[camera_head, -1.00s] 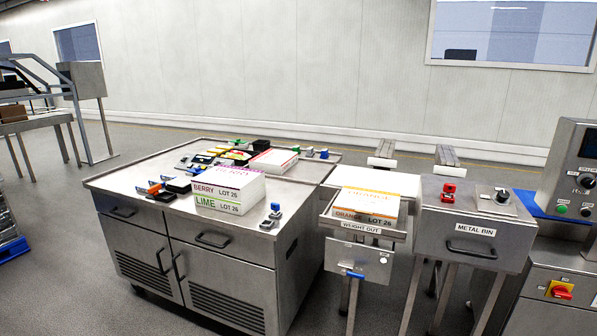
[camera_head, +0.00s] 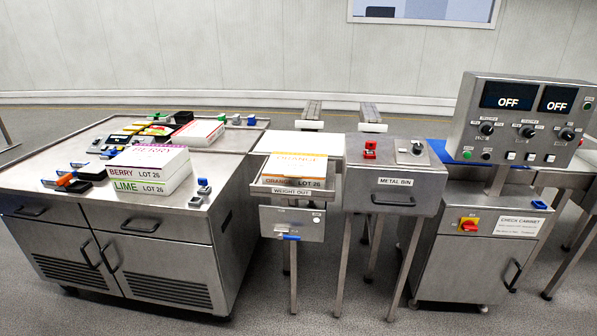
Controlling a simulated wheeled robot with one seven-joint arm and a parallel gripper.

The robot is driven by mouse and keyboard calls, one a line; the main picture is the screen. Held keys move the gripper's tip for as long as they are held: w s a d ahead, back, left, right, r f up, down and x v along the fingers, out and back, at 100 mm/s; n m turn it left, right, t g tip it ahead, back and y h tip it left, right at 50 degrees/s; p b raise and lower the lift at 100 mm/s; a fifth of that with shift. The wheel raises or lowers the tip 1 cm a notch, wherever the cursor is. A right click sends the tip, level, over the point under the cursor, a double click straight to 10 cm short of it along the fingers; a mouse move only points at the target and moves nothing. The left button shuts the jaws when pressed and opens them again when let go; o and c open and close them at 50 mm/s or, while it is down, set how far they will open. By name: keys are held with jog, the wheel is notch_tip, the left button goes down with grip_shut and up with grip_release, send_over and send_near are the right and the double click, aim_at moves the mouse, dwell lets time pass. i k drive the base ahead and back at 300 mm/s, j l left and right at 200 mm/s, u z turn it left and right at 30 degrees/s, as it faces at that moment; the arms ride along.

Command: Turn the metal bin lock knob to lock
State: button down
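The metal bin (camera_head: 365,196) is a grey steel box on legs at the centre right, with a "METAL BIN" label and a dark handle (camera_head: 392,201) on its front. On its top right is a small plate (camera_head: 410,156) bearing a dark round knob (camera_head: 416,148), which looks like the lock knob. Its turned position is too small to tell. A red piece (camera_head: 370,150) stands on the bin's top left. My gripper is not in view.
Left of the bin stands the weight-out stand (camera_head: 292,222) with an orange-labelled box (camera_head: 295,168). A steel worktable (camera_head: 225,185) with boxes and small items is further left. The check cabinet (camera_head: 462,254) and its control panel (camera_head: 520,122) stand right. Grey floor in front looks clear.

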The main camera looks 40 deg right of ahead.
aim_at(418, 147)
jog(key=z, duration=1.2)
